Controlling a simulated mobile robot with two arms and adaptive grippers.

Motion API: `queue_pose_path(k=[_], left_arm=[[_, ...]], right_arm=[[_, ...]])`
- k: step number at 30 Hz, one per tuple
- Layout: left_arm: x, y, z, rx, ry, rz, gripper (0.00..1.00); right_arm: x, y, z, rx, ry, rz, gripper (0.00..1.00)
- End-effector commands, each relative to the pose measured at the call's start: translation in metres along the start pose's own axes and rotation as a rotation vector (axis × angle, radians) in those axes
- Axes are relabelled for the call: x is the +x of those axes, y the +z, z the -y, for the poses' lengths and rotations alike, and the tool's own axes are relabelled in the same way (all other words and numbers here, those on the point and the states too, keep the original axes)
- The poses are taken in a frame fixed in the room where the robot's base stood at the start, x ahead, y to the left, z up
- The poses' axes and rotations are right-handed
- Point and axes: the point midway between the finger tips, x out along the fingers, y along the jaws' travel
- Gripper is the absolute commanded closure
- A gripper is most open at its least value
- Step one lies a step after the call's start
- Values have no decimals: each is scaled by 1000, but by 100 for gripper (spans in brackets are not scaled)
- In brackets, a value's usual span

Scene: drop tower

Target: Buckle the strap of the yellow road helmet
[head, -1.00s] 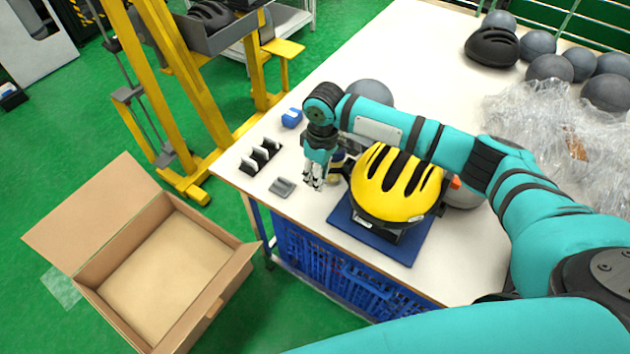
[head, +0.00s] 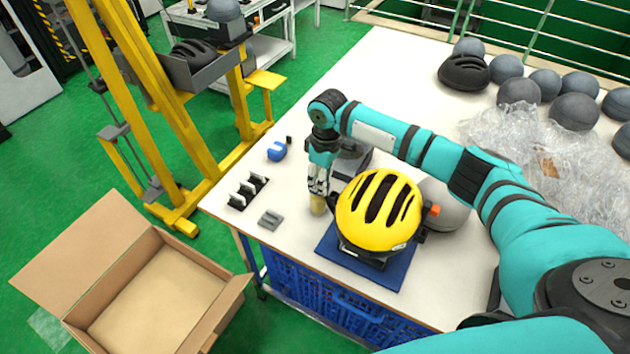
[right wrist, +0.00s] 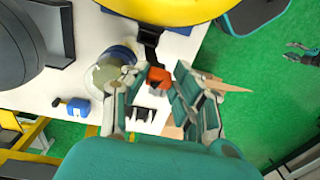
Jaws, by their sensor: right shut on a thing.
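The yellow helmet (head: 378,208) sits upright on a dark stand over a blue mat (head: 392,280) near the table's front edge. An orange buckle part (head: 434,210) shows at its right side. My right gripper (head: 318,188) is at the helmet's left side. In the right wrist view, the helmet's yellow rim (right wrist: 165,10) is at the top and a black strap (right wrist: 150,45) hangs from it. An orange-red buckle piece (right wrist: 158,78) at the strap's end is between the fingers of my right gripper (right wrist: 160,92), shut on it. My left gripper (right wrist: 299,51) appears far right, small and open.
A yellowish round object (head: 317,204) stands close below my right gripper. A slotted black rack (head: 248,191), a grey block (head: 271,219) and a blue item (head: 277,150) lie left. Clear wrap (head: 540,150) lies right. A cardboard box (head: 150,290) is open beside the table.

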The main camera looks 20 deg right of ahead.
Motion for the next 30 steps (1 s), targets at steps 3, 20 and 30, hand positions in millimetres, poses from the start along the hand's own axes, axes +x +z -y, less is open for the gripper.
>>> queue_pose_path(k=[3, 20, 30], left_arm=[[-13, -1, 0, 0, 0, 0, 60], [-30, -3, 0, 0, 0, 0, 60], [-29, -3, 0, 0, 0, 0, 60]], right_arm=[[-10, 7, -6, 2, -1, 1, 87], [-10, 25, -24, 1, 0, 0, 87], [-6, 25, -24, 0, 0, -1, 87]])
